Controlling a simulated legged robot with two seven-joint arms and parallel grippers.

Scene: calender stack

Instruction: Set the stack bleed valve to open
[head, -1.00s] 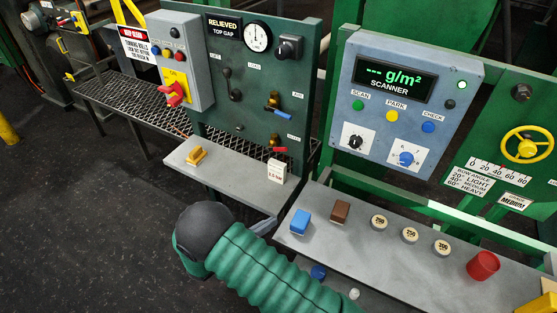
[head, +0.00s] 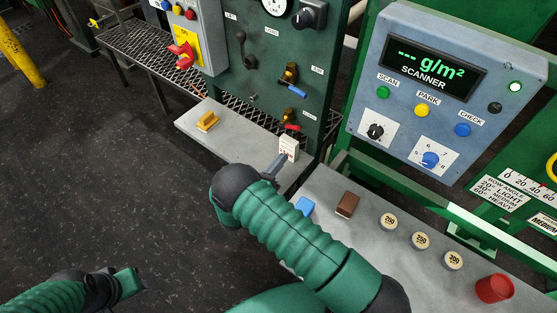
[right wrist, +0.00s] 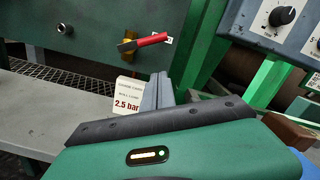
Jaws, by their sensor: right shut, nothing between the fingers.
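The valve with the red lever handle (head: 292,127) sits low on the dark green panel, on a brass body below a small label too blurred to read surely. In the right wrist view its red handle (right wrist: 145,42) points right and slightly up. My right gripper (head: 279,164) is below and in front of the valve, apart from it. In the right wrist view its fingers (right wrist: 157,92) are together and empty, beside the white 2.5 bar card (right wrist: 127,95). My left gripper (head: 132,280) is at the lower left over the floor; its fingers are not clear.
A blue-handled valve (head: 295,90) is above the red one. The scanner box (head: 440,85) is at right. A bench (head: 370,215) holds blue and brown blocks, round weights and a red cup.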

